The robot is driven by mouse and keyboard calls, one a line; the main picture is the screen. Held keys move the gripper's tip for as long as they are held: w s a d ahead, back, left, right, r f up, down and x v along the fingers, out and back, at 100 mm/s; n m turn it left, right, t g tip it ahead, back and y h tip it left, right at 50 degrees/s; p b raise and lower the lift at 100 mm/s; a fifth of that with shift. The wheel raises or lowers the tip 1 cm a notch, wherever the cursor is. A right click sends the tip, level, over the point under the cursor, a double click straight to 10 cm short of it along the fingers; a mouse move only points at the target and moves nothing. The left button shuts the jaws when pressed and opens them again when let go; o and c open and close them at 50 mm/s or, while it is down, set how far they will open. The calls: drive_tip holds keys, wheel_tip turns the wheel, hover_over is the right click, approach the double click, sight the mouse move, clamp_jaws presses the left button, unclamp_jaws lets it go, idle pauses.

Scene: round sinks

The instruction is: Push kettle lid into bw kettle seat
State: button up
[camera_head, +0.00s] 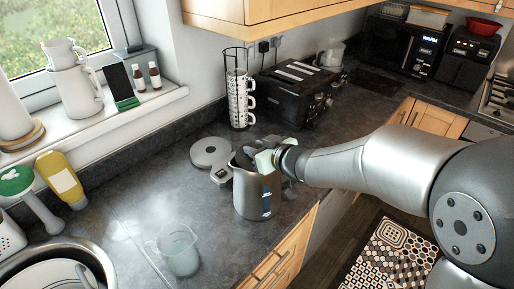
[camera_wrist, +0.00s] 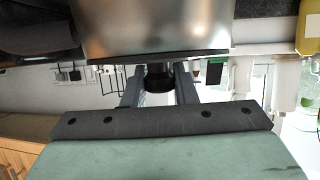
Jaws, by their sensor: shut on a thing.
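The kettle (camera_head: 254,198) is brushed steel with a blue water window and stands upright on the counter near its front edge. In the wrist view, which is upside down, its steel body (camera_wrist: 155,28) fills the top middle. The dark lid (camera_head: 243,158) shows at the kettle's mouth, partly hidden by my gripper. My gripper (camera_head: 262,160) is above the kettle's top. In the wrist view my gripper (camera_wrist: 160,88) has its two fingers on either side of the lid's black knob (camera_wrist: 160,76), shut on it. I cannot tell whether the lid sits fully in its seat.
A round grey kettle base (camera_head: 210,152) lies behind the kettle. A glass jug (camera_head: 179,250) stands at the front left, beside the round sink (camera_head: 95,250). A mug rack (camera_head: 240,95) and a black toaster (camera_head: 295,92) stand farther back.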

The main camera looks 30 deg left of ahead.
drive_tip(key=o, duration=1)
drive_tip(key=shift+o, duration=0.2)
drive_tip(key=v, duration=1.7)
drive_tip(key=shift+d+p, duration=0.2)
drive_tip(key=shift+p, duration=0.15)
